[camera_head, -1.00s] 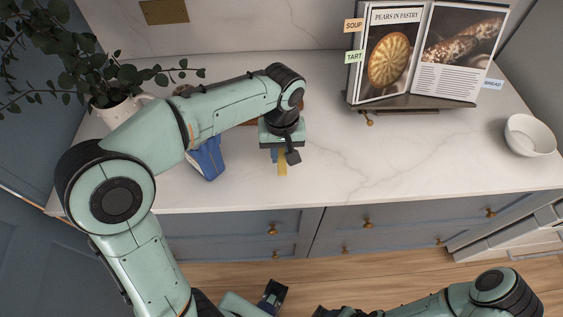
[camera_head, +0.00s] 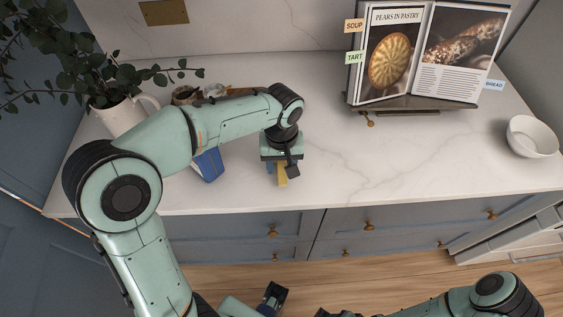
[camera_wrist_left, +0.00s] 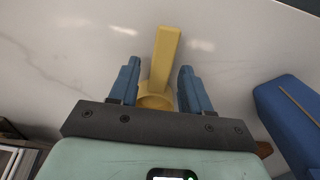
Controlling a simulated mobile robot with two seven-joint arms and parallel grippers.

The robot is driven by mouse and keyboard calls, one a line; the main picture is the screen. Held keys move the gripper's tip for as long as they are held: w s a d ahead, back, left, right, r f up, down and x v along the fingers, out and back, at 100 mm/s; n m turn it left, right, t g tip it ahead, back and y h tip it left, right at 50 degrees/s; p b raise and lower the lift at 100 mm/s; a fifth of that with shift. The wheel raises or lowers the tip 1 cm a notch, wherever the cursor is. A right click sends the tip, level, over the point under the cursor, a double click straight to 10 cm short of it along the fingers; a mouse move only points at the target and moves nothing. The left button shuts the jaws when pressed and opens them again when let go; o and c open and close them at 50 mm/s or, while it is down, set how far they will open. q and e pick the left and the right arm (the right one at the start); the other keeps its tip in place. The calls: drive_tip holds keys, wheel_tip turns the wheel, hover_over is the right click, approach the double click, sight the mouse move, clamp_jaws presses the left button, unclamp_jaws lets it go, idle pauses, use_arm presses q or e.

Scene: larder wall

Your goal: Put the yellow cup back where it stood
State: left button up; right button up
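The yellow cup shows in the wrist view as a rounded bowl (camera_wrist_left: 154,100) with a long flat handle (camera_wrist_left: 166,58). In the head view only a yellow piece of the cup (camera_head: 282,177) shows below my left gripper (camera_head: 277,169), near the counter's front edge. In the wrist view the two blue fingers of my left gripper (camera_wrist_left: 158,75) lie on either side of the cup, and it moves along with them. The finger contact is partly hidden. I cannot tell whether the cup touches the counter.
A blue object (camera_head: 209,165) stands left of my left gripper. Small jars (camera_head: 187,94) and a plant in a white jug (camera_head: 122,114) are behind my arm. A cookbook on a stand (camera_head: 417,55) and a white bowl (camera_head: 532,137) are right. The counter's middle (camera_head: 390,155) is clear.

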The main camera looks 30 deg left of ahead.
sight(282, 168)
use_arm(q)
wheel_tip(282, 168, up, 12)
drive_tip(key=p, duration=0.2)
drive_tip(key=shift+r, duration=0.15)
idle(0.7)
